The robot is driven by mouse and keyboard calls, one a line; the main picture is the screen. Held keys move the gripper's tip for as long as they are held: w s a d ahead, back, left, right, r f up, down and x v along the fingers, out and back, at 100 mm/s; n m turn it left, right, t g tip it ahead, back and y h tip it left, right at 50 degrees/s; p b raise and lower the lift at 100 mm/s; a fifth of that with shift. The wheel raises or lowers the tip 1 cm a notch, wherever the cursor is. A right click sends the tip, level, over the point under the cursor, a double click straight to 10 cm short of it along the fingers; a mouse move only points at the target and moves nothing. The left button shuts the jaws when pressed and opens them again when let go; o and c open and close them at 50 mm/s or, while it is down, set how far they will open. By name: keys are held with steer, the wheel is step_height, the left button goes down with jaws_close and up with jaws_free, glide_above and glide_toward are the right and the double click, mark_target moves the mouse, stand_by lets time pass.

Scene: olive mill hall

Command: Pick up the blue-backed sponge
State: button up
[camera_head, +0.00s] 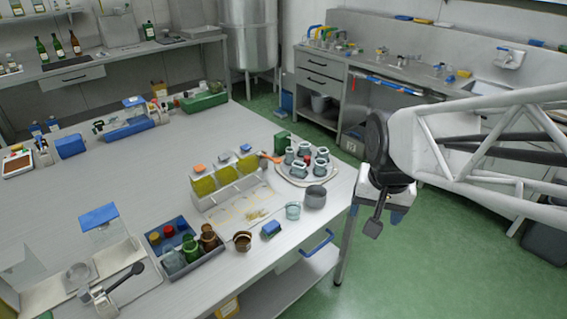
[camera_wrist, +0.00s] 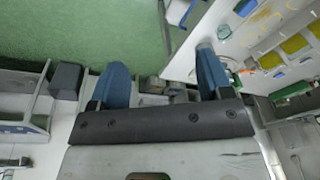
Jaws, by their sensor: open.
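The blue-backed sponge (camera_head: 271,229) lies on the long table near its front edge, to the right of a small brown pot. Its blue top shows in the head view. A small blue shape at the top of the wrist view (camera_wrist: 244,7) looks like the same sponge, partly cut off. My gripper (camera_head: 377,212) hangs beyond the table's right edge, over the green floor, well apart from the sponge. In the wrist view its two blue fingers (camera_wrist: 163,75) are spread wide with nothing between them.
Near the sponge stand a brown pot (camera_head: 242,241), a glass (camera_head: 293,211), a grey pot (camera_head: 315,196) and a grey crate (camera_head: 207,262) of jars. Behind are a rack with yellow-green containers (camera_head: 226,194) and a tray (camera_head: 326,181) of cups.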

steer(key=w+a+f+m+g, duration=0.1)
steer(key=w+a+f+m, duration=0.1)
steer(key=w+a+f, duration=0.4)
steer(key=w+a+f+m, duration=0.1)
steer(key=w+a+f, duration=0.1)
steer(key=w+a, duration=0.35)
steer(key=m+g, duration=0.1)
steer(key=m, duration=0.3)
glide_above(271, 225)
steer(key=f, duration=1.5)
steer(key=shift+s+d, duration=0.1)
steer(key=shift+d, duration=0.25)
steer(key=shift+a+f, duration=0.2)
steer(key=shift+f, duration=0.15)
steer(key=shift+f, duration=1.15)
steer(key=shift+f, duration=0.1)
steer(key=shift+a+f, duration=0.1)
steer(key=shift+f, duration=2.4)
